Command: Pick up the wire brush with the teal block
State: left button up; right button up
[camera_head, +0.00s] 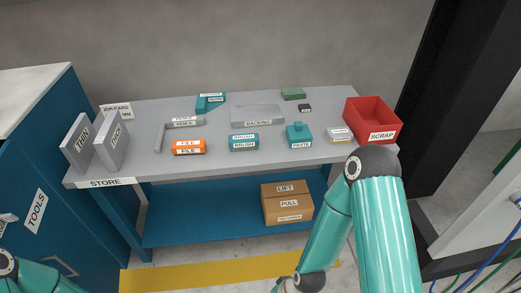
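The teal block labelled BRUSH (244,142) lies on the grey top of the bench, near its front middle. Its bristles cannot be made out at this size. Neither of my grippers is in view. Only a bit of my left arm shows at the bottom left corner. My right arm rises on the right, bends at its elbow before the bench's right end and runs down out of the picture. Nothing of mine touches the brush.
An orange block labelled FILE (189,147) lies left of the brush; a teal PASTE container (299,135) stands right. A grey BACKING block (257,114) lies behind. A red SCRAP bin (373,119) is at the right end, upright THIN and THICK panels (112,139) at the left.

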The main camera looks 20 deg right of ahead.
aim_at(249, 142)
jog(key=u, duration=0.15)
jog(key=i, duration=0.9)
jog(key=z, duration=0.05)
